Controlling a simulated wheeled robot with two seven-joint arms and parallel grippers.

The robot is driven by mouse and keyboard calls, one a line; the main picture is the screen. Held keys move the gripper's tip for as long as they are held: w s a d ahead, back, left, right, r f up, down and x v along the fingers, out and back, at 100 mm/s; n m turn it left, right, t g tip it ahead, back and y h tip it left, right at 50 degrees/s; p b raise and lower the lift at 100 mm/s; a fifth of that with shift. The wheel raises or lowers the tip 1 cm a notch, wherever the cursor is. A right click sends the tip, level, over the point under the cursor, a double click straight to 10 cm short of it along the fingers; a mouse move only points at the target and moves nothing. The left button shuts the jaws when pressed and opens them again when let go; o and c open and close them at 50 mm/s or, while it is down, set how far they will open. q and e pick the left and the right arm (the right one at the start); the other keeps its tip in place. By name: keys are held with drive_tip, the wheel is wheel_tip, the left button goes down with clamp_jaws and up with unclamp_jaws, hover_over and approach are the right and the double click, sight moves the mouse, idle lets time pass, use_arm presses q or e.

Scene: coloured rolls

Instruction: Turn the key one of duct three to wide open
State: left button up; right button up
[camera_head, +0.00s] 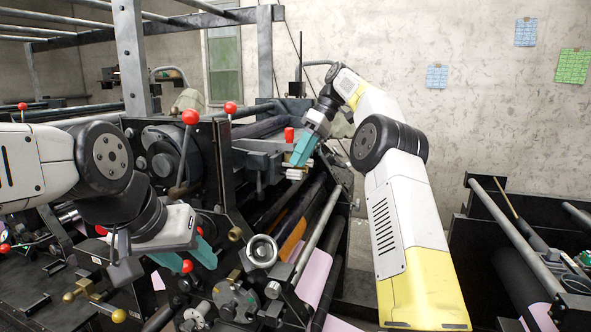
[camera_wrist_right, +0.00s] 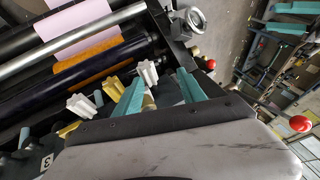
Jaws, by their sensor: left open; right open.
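A row of small star-shaped keys, white and yellow by turns, shows in the right wrist view beside a plate marked 3 (camera_wrist_right: 46,161). A white key (camera_wrist_right: 148,72) is by the fingertips, a yellow key (camera_wrist_right: 113,88) left of it, and another white key (camera_wrist_right: 79,107) further left. Which is key one I cannot tell. My right gripper (camera_wrist_right: 162,78) is open, its teal fingers close to the nearest white key; contact is unclear. In the head view my right gripper (camera_head: 303,149) is above the keys (camera_head: 295,173). My left gripper (camera_head: 190,256) is open and empty, at lower left.
Dark rollers with pink (camera_wrist_right: 83,27) and orange (camera_wrist_right: 90,62) sheets lie beside the keys. Red-knobbed levers (camera_head: 190,117) and a round metal fitting (camera_head: 262,251) stand between my arms. Another machine (camera_head: 530,250) is at the right.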

drive_tip(key=s+a+r, duration=0.1)
drive_tip(key=s, duration=1.4)
drive_tip(key=shift+a, duration=0.3)
